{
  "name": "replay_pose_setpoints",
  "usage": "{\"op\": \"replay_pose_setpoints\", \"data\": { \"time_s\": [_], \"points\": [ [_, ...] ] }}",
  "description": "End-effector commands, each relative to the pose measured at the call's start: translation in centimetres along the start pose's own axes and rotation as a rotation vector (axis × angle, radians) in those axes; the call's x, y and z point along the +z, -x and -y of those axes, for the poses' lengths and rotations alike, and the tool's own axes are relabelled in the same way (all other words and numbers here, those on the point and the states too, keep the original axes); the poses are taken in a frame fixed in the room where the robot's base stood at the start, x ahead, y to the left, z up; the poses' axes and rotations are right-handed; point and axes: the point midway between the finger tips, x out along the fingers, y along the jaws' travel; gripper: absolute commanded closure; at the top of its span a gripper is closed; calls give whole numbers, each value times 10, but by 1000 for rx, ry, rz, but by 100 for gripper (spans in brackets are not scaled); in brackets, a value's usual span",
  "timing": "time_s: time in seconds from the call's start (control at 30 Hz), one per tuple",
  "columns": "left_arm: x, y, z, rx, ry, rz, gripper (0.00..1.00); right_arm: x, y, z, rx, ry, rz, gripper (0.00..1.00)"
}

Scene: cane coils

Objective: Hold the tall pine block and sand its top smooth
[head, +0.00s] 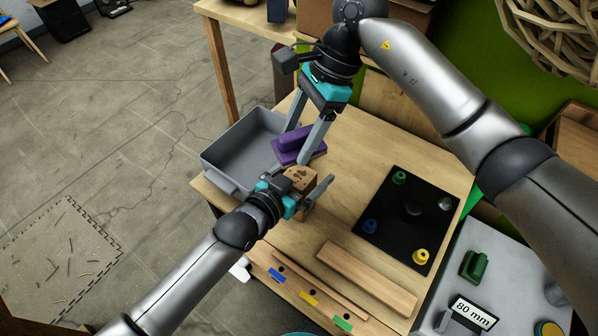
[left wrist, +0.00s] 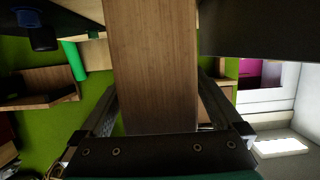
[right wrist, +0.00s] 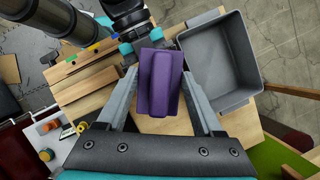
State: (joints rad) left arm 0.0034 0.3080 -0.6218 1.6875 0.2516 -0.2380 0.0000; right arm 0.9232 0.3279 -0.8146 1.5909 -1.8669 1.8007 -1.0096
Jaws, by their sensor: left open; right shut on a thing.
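The tall pine block (head: 301,179) stands near the tabletop's left edge in the head view, with dark patches on its top. In the left wrist view its brown side (left wrist: 150,70) rises between the fingers. My left gripper (head: 303,187) is open, with a finger on either side of the block. My right gripper (head: 297,146) is shut on a purple sanding block (head: 290,156), which is just beyond the pine block in the head view. The purple block (right wrist: 158,85) fills the middle of the right wrist view, where the pine block is not clearly visible.
A grey bin (head: 232,150) is left of the purple block. A black mat (head: 385,222) with coloured knobs lies to the right. A long plank (head: 366,279) lies near the front. A grey side surface (head: 455,290) holds a green block (head: 474,265) and an "80 mm" sign (head: 472,312).

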Motion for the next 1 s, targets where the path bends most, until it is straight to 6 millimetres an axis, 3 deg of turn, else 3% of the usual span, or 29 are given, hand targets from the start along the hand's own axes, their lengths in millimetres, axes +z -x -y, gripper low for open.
{"op": "replay_pose_setpoints", "data": {
  "time_s": [0.27,0.7,1.0],
  "points": [
    [1,14,0,0,1,2,0,0,0,0,0,0,0,90],
    [1,88,0,1,0,3,0,0,0,0,0,0,0,90],
    [0,117,0,0,-1,1,0,0,0,0,-1,0,0,90]
  ]
}}
